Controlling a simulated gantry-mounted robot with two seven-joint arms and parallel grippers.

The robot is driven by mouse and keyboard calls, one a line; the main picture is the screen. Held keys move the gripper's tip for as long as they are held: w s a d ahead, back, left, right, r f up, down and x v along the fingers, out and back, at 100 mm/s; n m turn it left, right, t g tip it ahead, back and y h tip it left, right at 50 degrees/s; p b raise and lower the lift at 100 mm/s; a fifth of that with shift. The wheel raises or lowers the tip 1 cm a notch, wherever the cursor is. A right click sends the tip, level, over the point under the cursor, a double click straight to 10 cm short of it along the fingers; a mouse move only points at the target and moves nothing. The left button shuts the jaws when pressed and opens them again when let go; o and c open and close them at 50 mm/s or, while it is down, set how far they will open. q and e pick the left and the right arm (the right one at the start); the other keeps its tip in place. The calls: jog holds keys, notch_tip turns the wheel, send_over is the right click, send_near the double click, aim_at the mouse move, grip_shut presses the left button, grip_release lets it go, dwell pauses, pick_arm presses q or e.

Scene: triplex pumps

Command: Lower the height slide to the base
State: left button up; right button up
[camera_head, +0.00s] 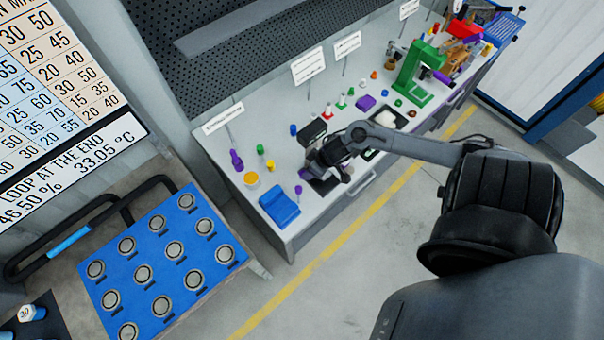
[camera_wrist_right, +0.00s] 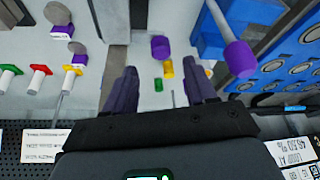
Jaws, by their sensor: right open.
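My right gripper (camera_head: 330,172) is over the near edge of the workbench in the head view, its arm coming in from the right. In the right wrist view its two dark fingers (camera_wrist_right: 161,88) stand apart with nothing visibly held between them. A black box-shaped part (camera_head: 312,131) is right behind the gripper in the head view; I cannot tell whether it is the height slide. A grey upright bar (camera_wrist_right: 118,40) shows beyond the left finger in the wrist view. The slide and base cannot be made out clearly. My left gripper is not in view.
The workbench (camera_head: 225,130) holds a blue block (camera_head: 280,206), a purple knobbed part (camera_head: 298,190), a yellow round part (camera_head: 251,178) and a green stand (camera_head: 418,75). A blue board with round recesses (camera_head: 165,270) stands at the left. The floor in front is clear.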

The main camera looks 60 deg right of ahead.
jog(key=b+x, duration=0.1)
jog(key=x, duration=0.6)
jog(key=shift+w+f, duration=0.2)
jog(key=shift+f, duration=0.1)
grip_shut()
